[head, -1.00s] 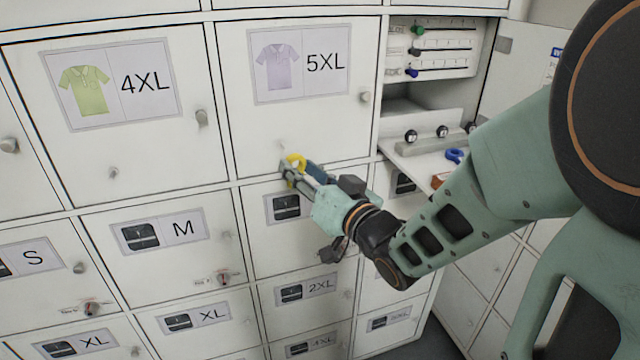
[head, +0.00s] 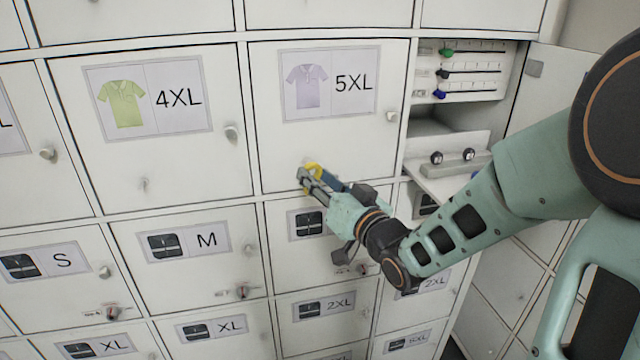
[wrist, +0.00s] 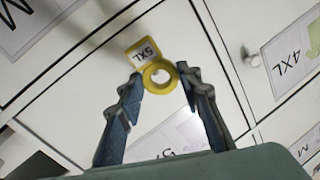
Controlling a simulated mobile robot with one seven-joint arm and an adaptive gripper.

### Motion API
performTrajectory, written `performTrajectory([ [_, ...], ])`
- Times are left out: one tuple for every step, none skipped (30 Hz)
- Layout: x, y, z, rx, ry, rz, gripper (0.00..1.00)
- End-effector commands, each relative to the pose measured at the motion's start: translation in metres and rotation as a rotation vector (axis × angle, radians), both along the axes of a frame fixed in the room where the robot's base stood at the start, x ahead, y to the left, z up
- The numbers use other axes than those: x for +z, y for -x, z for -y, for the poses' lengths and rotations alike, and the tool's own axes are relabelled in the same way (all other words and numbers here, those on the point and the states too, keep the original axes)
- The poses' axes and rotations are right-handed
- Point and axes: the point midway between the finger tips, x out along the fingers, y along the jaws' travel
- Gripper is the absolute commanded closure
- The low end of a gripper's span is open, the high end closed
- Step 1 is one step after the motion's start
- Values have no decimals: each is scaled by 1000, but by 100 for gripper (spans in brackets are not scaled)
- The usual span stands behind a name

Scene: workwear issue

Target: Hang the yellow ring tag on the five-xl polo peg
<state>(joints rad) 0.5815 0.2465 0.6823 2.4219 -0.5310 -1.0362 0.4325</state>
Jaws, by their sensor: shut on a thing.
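The yellow ring tag (wrist: 160,77) is in the wrist view, with a small plate reading 5XL beside its ring. My gripper (wrist: 162,82) is shut on it, one fingertip on each side of the ring. In the head view my gripper (head: 309,178) holds the yellow tag (head: 313,167) close to the lower part of the 5XL polo door (head: 350,150). The door bears a lilac polo picture and 5XL label (head: 329,84). Its peg is small, white and hard to make out near the tag. I cannot tell whether the ring is around it.
The 4XL door (head: 200,165) with a green polo picture is on the left, with a round knob (head: 232,133). Smaller labelled doors lie below, some with keys. An open compartment with a shelf (head: 450,178) and coloured sliders (head: 465,72) is on the right.

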Motion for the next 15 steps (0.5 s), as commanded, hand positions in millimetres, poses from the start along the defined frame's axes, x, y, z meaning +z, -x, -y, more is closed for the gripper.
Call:
performTrajectory([
  [-1, -3, -1, 0, -1, -1, 80],
  [-2, -5, -2, 0, 0, -1, 80],
  [-2, -7, -2, 0, -1, -1, 80],
  [-2, -9, -3, 0, -1, 0, 80],
  [-2, -11, -3, 0, -1, 0, 80],
  [-2, -13, -4, 0, -1, 0, 80],
  [-2, -15, -4, -1, -2, 0, 80],
  [-3, -16, -4, -1, -2, -1, 80],
  [-3, -19, -5, -1, -2, -1, 80],
  [-2, -21, -5, -1, -2, 0, 80],
  [-3, -22, -6, -1, -2, 0, 80],
  [-3, -24, -7, -1, -2, 0, 80],
  [-2, -26, -7, -1, -2, 0, 80],
  [-2, -28, -8, -2, -3, 0, 80],
  [-4, -30, -8, 0, -2, 0, 80],
])
